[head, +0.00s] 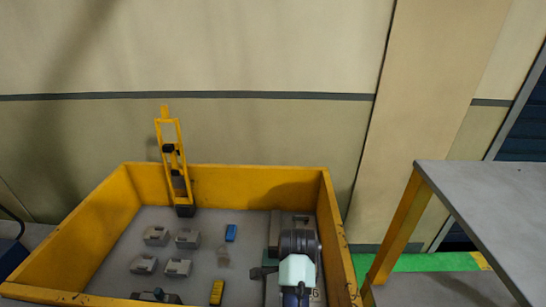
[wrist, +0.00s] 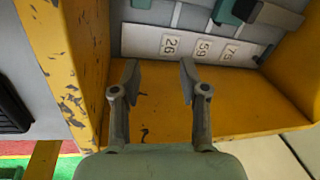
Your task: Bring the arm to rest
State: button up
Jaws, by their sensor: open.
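My arm reaches into the yellow-walled bin (head: 340,245) at its right side in the head view. My gripper in the wrist view (wrist: 160,80) has its two fingers spread apart with nothing between them. The fingers are in front of the bin's worn yellow wall. Just beyond the fingertips is a white strip (wrist: 187,45) with printed numbers. In the head view the arm's own links hide the fingers.
Several grey blocks (head: 178,267), a blue block (head: 231,233) and a yellow block (head: 217,292) lie on the bin floor. A tall yellow frame (head: 172,160) stands at the back. A grey table (head: 490,200) stands at right.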

jog(key=s+a+r+n+t, duration=0.3)
jog(key=s+r+n+t, duration=0.2)
jog(key=s+r+n, duration=0.25)
jog(key=s+a+r+n+t, duration=0.2)
jog(key=s+r+n+t, duration=0.35)
jog(key=s+n, duration=0.25)
jog(key=f+b, duration=0.7)
jog(key=s+f+b, duration=0.1)
jog(key=f+b, duration=0.2)
jog(key=b, duration=0.1)
jog(key=shift+a+f, duration=0.1)
jog(key=shift+f, duration=0.05)
notch_tip(320, 180, up, 38)
jog(key=p, duration=3.7)
jog(key=shift+f, duration=0.25)
